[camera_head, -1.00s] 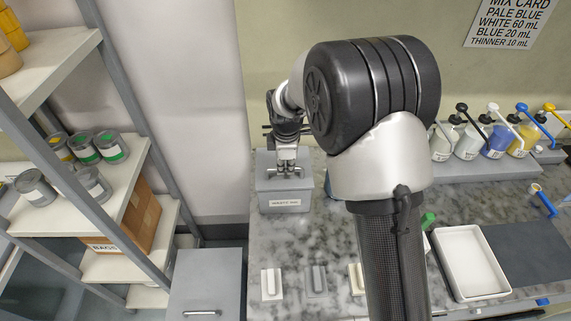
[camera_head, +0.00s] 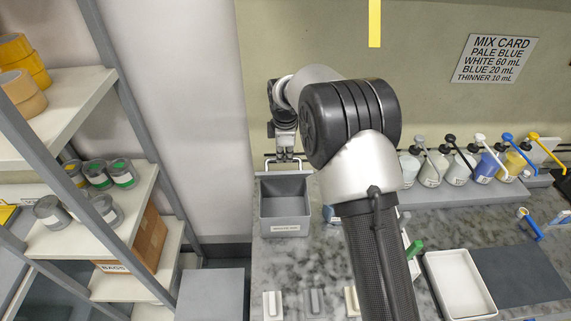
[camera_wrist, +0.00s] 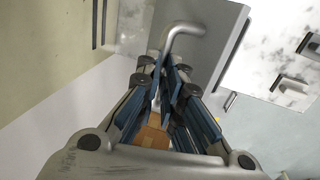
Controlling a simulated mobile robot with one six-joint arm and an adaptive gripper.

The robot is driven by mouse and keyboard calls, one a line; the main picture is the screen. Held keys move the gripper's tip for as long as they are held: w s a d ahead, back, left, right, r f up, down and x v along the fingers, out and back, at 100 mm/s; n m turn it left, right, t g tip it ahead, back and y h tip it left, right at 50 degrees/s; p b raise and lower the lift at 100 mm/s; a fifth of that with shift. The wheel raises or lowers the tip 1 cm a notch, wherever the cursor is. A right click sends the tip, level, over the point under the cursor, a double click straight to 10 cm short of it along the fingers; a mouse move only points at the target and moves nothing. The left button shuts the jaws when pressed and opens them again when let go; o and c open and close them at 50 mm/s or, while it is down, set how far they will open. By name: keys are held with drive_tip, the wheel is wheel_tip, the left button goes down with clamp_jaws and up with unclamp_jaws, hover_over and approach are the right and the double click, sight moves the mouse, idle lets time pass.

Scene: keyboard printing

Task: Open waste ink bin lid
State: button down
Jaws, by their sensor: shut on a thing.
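The grey waste ink bin (camera_head: 285,228) stands at the back left of the marble counter, labelled on its front. Its top is open and its inside shows empty. The lid (camera_wrist: 210,22) is raised at the bin's rear; in the wrist view it is a grey panel with a bent metal handle (camera_wrist: 186,28). My gripper (camera_head: 285,158) is above the bin's rear edge, shut on the handle, which also shows in the head view (camera_head: 294,163). The fingertips meet around the handle's bar in the wrist view (camera_wrist: 160,65).
Several pump bottles (camera_head: 457,166) stand on a ledge at the right. A white tray (camera_head: 462,287) and a dark mat (camera_head: 520,275) lie on the counter (camera_head: 420,220). A shelf rack (camera_head: 75,235) with cans and a cardboard box (camera_head: 146,243) stands left of the bin.

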drive_tip(key=w, duration=0.1)
drive_tip(key=w+p, duration=0.1)
drive_tip(key=w, duration=0.1)
drive_tip(key=shift+d+f+p, duration=0.1)
drive_tip(key=shift+f+p, duration=0.2)
drive_tip(key=shift+f, duration=0.05)
drive_tip(key=c, duration=2.3)
unclamp_jaws()
drive_tip(key=shift+f, duration=0.25)
drive_tip(key=o, duration=0.3)
drive_tip(key=shift+s, duration=0.2)
drive_tip(key=o, duration=0.3)
drive_tip(key=shift+w+f, duration=0.1)
drive_tip(key=shift+w, duration=0.2)
drive_tip(key=shift+o, duration=0.2)
drive_tip(key=shift+r, duration=0.2)
